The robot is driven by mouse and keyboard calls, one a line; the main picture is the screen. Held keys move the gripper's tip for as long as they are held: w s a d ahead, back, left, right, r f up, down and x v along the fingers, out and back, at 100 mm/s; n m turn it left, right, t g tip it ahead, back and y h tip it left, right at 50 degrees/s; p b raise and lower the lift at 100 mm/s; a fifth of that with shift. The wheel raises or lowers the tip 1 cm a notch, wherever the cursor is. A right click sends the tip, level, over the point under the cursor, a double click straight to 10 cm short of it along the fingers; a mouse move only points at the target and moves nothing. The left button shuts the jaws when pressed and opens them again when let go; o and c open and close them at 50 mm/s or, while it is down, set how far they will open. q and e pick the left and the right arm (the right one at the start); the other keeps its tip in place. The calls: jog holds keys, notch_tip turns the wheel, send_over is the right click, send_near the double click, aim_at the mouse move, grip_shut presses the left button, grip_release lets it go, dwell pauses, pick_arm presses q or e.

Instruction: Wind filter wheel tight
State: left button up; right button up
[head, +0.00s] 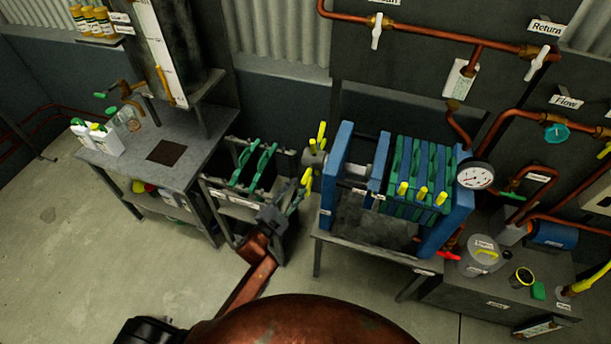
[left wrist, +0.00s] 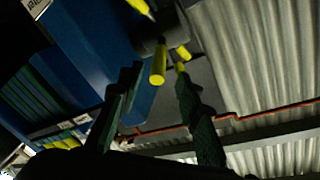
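The filter wheel (head: 315,158) is a grey hub with yellow handles, on the left end of the blue filter press (head: 343,170). In the left wrist view a yellow handle of the wheel (left wrist: 158,66) points toward me, with other yellow handle ends behind it. My left gripper (head: 297,195) is just below and left of the wheel in the head view. In the left wrist view the two dark fingers of the left gripper (left wrist: 155,95) are apart, with the yellow handle ahead in the gap. I see no clear grip on it. My right gripper is in neither view.
Green filter plates (head: 415,172) fill the right of the press, with a pressure gauge (head: 475,176) beside them. A rack with green plates (head: 250,168) stands close left of my gripper. A grey workbench (head: 190,135) is further left. The floor (head: 110,245) at left is clear.

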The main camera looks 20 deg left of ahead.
aim_at(306, 177)
pick_arm(q)
jog(key=x, duration=0.7)
jog(key=shift+f, duration=0.15)
grip_shut()
dwell(0.5)
